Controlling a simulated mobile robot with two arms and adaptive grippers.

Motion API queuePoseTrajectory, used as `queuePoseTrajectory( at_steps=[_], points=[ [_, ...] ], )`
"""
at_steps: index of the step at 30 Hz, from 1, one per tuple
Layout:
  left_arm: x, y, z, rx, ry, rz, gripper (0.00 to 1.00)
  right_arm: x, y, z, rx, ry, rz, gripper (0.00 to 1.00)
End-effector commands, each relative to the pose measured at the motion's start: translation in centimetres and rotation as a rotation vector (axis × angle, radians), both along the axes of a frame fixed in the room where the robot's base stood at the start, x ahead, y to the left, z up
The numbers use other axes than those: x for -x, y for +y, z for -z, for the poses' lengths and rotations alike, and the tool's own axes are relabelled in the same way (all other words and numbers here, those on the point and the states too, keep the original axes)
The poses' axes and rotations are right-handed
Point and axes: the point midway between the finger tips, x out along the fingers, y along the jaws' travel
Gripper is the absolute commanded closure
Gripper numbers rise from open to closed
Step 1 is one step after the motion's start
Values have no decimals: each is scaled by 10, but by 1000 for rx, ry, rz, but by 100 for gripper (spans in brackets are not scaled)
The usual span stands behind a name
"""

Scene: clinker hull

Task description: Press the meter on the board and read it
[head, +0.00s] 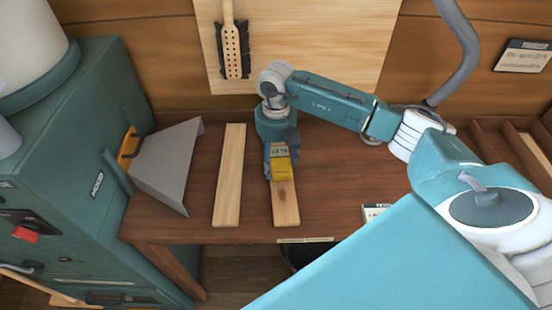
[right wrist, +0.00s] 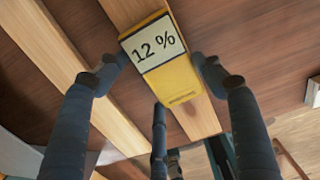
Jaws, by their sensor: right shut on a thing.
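The yellow meter (head: 281,169) is in my right gripper (head: 280,155), over the right-hand board (head: 286,203) on the bench. In the right wrist view the meter (right wrist: 165,75) sits between the fingers of my right gripper (right wrist: 160,75), and its pale display reads "12 %". The meter's far end lies against or just over the board (right wrist: 195,117); I cannot tell whether it touches. The left-hand board (head: 230,175) lies parallel to it, with nothing on it. My left gripper is not in view.
The wooden bench (head: 200,229) has a grey metal sheet-like chute (head: 168,160) at its left, beside a green machine (head: 85,150) with a red switch. A white label card (head: 376,212) is at the front edge. A brush (head: 232,50) hangs on the back panel.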

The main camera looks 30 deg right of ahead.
Motion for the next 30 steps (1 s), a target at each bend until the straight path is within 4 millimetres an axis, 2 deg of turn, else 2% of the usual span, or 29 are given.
queuePoseTrajectory(
  at_steps=[8, 30],
  points=[
    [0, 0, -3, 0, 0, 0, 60, 2, 1, -1, 0, 7, -1, 63],
    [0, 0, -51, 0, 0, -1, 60, 0, 0, -77, 0, 1, -1, 63]
  ],
)
